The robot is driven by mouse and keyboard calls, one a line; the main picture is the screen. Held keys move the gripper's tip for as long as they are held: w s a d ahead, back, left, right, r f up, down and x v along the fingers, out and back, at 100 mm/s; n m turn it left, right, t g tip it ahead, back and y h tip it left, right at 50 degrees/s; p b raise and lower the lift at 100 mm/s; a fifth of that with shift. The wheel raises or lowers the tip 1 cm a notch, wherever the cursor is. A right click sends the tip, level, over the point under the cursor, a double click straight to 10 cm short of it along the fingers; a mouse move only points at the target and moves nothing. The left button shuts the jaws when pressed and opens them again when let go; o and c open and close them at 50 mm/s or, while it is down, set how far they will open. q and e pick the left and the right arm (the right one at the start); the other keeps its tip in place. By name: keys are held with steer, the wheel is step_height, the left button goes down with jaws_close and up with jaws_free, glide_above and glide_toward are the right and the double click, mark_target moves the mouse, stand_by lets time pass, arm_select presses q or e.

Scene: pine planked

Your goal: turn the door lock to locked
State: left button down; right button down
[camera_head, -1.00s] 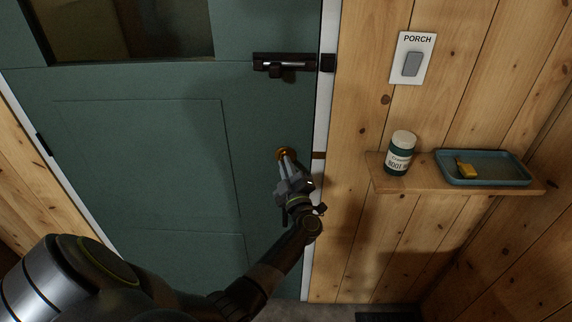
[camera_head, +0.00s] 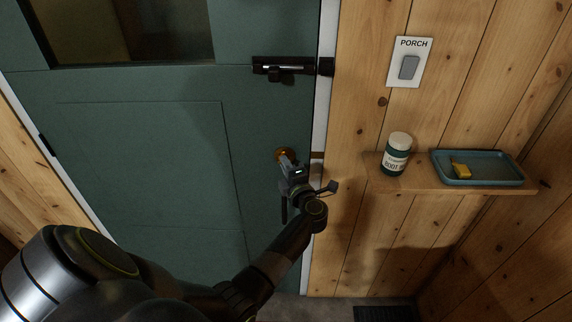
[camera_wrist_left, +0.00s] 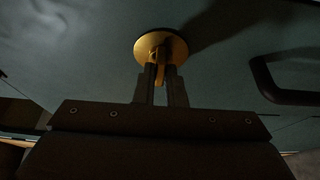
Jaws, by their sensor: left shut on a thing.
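The green door (camera_head: 150,150) fills the left and middle of the head view. Its round brass lock (camera_head: 284,154) sits near the door's right edge, mostly behind my left gripper (camera_head: 287,165). In the left wrist view the lock (camera_wrist_left: 160,48) is a brass disc with a small thumb-turn. My left gripper (camera_wrist_left: 165,72) is shut on this thumb-turn, with a finger on each side. The lock's markings, if any, cannot be made out. My right gripper is in neither view.
A black slide bolt (camera_head: 285,68) is mounted higher on the door. A dark handle (camera_wrist_left: 290,85) shows at the right in the wrist view. A wall shelf (camera_head: 450,186) to the right holds a jar (camera_head: 396,155) and a blue tray (camera_head: 505,183). A PORCH switch (camera_head: 409,67) is above.

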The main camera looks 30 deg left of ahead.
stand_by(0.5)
arm_select(q)
steer(key=c, duration=1.5)
jaws_free()
steer(key=shift+d, duration=0.15)
